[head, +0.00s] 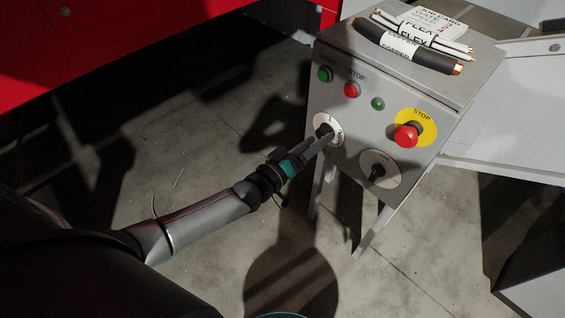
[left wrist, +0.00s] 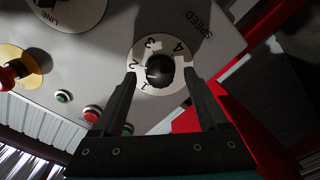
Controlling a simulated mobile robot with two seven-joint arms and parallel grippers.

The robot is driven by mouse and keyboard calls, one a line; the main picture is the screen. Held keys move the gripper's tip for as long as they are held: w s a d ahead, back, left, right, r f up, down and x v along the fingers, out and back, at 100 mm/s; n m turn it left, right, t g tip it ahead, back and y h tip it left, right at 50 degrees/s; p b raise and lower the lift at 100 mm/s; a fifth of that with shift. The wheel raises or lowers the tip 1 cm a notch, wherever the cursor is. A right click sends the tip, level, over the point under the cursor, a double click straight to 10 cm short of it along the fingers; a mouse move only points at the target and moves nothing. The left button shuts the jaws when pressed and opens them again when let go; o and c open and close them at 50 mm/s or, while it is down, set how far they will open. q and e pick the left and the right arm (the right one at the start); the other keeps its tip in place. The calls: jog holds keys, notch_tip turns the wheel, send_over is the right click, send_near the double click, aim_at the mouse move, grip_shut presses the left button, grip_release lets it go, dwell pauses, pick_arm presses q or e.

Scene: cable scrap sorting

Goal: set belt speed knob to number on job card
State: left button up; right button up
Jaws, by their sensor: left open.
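The belt speed knob (left wrist: 160,70) is a dark round knob on a white dial plate (left wrist: 146,50) marked 1 to 4, with SPEED printed beside it. Which number it points at is too dark to tell. In the head view the dial (head: 335,123) is on the left of the grey control box's front. My left gripper (head: 322,142) is open at the dial; in the left wrist view its fingers (left wrist: 159,82) stand either side of the knob. I cannot tell if they touch it. The job card (head: 438,20) lies on the box top, partly covered by cable pieces; its number is not readable.
The control box (head: 350,125) also carries a red stop button (head: 406,136) on yellow, a LINE switch (head: 378,171), and green (head: 325,74) and red (head: 351,90) buttons. Cable pieces (head: 415,50) lie on top. A red structure (head: 120,40) stands at the back left.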

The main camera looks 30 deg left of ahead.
pick_arm(q)
jog(key=p+v, duration=0.3)
jog(key=v, duration=1)
jog(key=shift+s, duration=0.2)
pick_arm(e)
jog(key=s+d+f, duration=0.4)
jog(key=s, duration=0.1)
jog(key=shift+f, duration=0.4)
jog(key=shift+a, duration=0.1)
